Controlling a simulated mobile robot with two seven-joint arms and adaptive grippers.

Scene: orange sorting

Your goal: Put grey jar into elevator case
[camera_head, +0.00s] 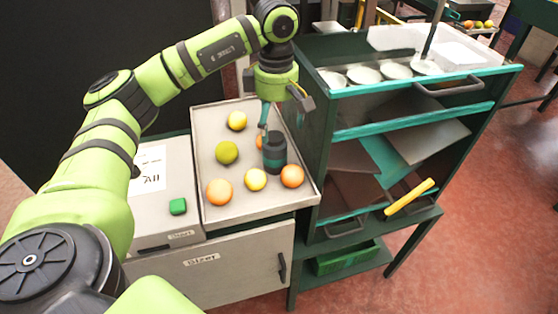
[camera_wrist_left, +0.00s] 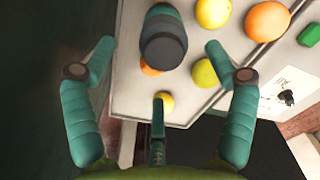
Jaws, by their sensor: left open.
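The grey jar (camera_head: 275,153), a dark cylinder with a teal band, stands among the fruit on the right part of a light tray. My left gripper (camera_head: 280,107) hangs just above the jar, its fingers pointing down. It is open and empty. In the left wrist view the jar (camera_wrist_left: 163,38) lies ahead between the spread outer fingers, and I see no finger touching it. A dark green case with teal shelf edges (camera_head: 412,122), apparently the elevator case, stands right of the tray. My right gripper is not in view.
The tray (camera_head: 216,185) holds several oranges and yellow fruits around the jar. A box with a green button (camera_head: 178,206) stands to the left. The case's side wall rises close beside the gripper. White bowls (camera_head: 364,74) sit on its top. A yellow bar (camera_head: 409,197) projects at its front.

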